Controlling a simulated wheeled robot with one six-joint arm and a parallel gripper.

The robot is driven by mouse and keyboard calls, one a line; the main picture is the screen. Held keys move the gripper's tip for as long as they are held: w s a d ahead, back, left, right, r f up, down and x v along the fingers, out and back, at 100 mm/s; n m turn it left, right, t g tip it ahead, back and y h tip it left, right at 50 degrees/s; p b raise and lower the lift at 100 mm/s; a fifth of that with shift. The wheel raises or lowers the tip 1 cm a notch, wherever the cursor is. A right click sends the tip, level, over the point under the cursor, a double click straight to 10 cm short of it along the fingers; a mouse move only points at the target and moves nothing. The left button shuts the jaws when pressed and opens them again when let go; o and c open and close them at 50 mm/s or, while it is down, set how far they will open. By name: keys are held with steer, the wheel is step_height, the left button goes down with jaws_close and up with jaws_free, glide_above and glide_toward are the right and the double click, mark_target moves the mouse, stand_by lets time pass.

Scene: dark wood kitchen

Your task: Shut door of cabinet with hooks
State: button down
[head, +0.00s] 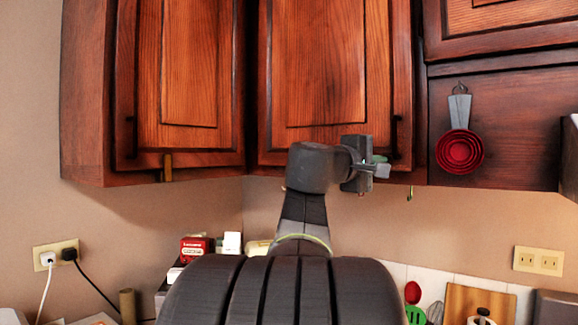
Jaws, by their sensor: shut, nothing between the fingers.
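The dark wood wall cabinet has a left door (190,75) and a right door (330,70). The left door has a dark handle at its lower left, the right door one at its lower right. I cannot tell whether either door stands slightly ajar. A small brass hook (409,194) hangs under the cabinet's right end. My gripper (383,167) is shut and empty, in front of the lower right of the right door, close to its handle (397,137). Whether it touches the door is not clear.
Red measuring cups (460,150) hang on the panel to the right. A small wooden piece (167,167) sits at the left door's lower edge. Below are boxes (197,247), utensils (414,300) and a cutting board (475,300). My arm hides much of the counter.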

steer(key=x, duration=0.3)
steer(key=shift+w+a, duration=0.1)
steer(key=shift+w, duration=0.1)
steer(key=shift+r, duration=0.15)
steer(key=shift+s, duration=0.1)
stand_by(0.3)
